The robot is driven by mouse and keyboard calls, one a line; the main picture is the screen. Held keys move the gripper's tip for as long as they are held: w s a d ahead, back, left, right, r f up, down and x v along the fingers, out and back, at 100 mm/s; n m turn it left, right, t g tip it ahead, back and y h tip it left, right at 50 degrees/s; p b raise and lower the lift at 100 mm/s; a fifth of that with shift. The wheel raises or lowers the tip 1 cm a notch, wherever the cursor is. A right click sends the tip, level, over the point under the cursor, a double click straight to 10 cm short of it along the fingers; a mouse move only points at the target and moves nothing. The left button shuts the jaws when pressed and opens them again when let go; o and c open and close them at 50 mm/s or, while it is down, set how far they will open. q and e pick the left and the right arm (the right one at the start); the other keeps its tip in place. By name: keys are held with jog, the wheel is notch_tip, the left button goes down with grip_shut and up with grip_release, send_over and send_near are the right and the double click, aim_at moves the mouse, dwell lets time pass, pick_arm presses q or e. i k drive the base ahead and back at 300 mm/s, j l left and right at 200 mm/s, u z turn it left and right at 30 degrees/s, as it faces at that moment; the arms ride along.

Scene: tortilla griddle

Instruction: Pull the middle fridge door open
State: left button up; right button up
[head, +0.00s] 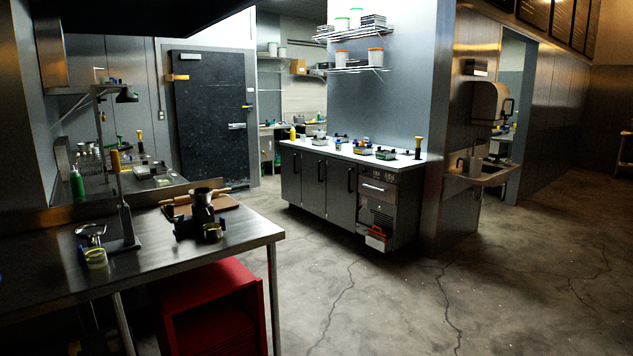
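A low fridge counter with three dark doors stands across the room, under a white worktop (357,153). The middle fridge door (312,183) is shut, flush between the left door (290,175) and the right door (340,195). Its dark vertical handle (320,170) is near its right edge. Neither of my grippers shows in the head view.
A steel table (140,255) fills the near left, with a dark metal device (200,215) on it and a red cabinet (212,310) below. Cracked concrete floor (330,280) lies open before the fridge. A steel wall with a small sink (482,172) stands to its right.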

aim_at(314, 166)
jog(key=i+z, duration=0.3)
jog(key=i, duration=0.6)
jog(key=i+z, duration=0.2)
jog(key=i, duration=0.5)
jog(key=i+z, duration=0.2)
jog(key=i, duration=0.55)
jog(key=i+j+z, duration=0.2)
jog(key=i, duration=0.5)
jog(key=i+l+u, duration=0.1)
jog(key=i, duration=1)
jog(key=i+j+u, duration=0.1)
jog(key=i+u, duration=0.6)
jog(key=u, duration=0.15)
jog(key=i+l+u, duration=0.1)
jog(key=i+u, duration=0.85)
jog(key=i, duration=1.1)
